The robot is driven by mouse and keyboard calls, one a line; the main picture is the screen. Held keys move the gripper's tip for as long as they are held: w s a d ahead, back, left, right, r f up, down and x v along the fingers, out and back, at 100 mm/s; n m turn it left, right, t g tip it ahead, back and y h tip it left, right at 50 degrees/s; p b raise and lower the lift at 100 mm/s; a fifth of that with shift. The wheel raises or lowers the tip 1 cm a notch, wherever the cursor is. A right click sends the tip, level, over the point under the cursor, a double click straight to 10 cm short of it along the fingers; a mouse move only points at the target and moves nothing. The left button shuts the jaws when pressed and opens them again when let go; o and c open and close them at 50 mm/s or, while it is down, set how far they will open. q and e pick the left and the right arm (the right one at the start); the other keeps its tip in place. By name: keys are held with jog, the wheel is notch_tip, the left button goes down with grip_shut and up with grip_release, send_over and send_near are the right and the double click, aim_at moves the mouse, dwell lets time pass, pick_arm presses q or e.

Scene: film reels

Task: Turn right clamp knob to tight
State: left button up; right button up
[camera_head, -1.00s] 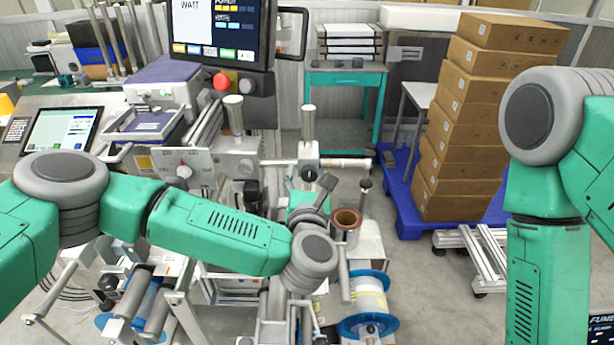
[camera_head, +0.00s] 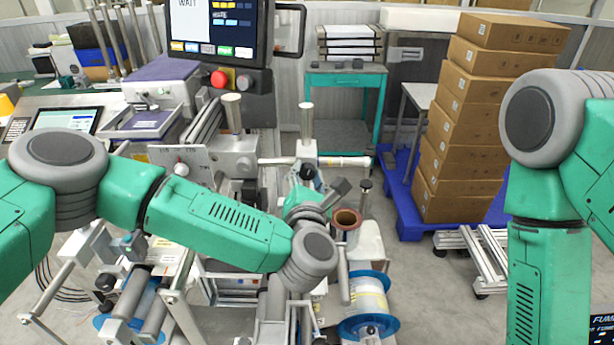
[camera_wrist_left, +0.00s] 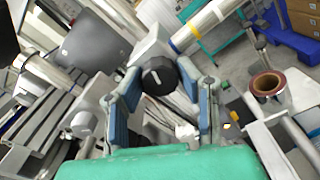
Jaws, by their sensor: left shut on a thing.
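The black round clamp knob (camera_wrist_left: 158,75), with a white mark on its face, sits on a pale metal block at the end of a horizontal bar. In the left wrist view my left gripper (camera_wrist_left: 162,88) has its blue-grey fingers on either side of the knob and is shut on it. In the head view a dark round knob (camera_head: 308,173) shows just beyond my left wrist, and the wrist and forearm hide most of the gripper. My right arm (camera_head: 548,260) stands at the right edge; its gripper is outside the picture.
A brown-cored roll (camera_head: 347,219) and a blue-flanged reel (camera_head: 368,308) stand just right of my left wrist. A monitor (camera_head: 218,30) hangs above the machine. Stacked boxes (camera_head: 470,120) sit on a blue pallet behind. Clear floor (camera_head: 440,300) lies at lower right.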

pick_arm(q)
jog(key=m, duration=0.4)
jog(key=shift+s+d+f+m, duration=0.1)
jog(key=shift+m, duration=0.3)
jog(key=m, duration=1)
jog(key=shift+f+m, duration=0.15)
jog(key=shift+m, duration=0.25)
jog(key=shift+s+f+m, duration=0.1)
jog(key=shift+s+m, duration=0.05)
jog(key=shift+m, duration=2.05)
jog(key=o, duration=0.9)
jog(key=shift+o, duration=1.1)
jog(key=shift+d, duration=0.1)
jog(key=shift+r, duration=0.2)
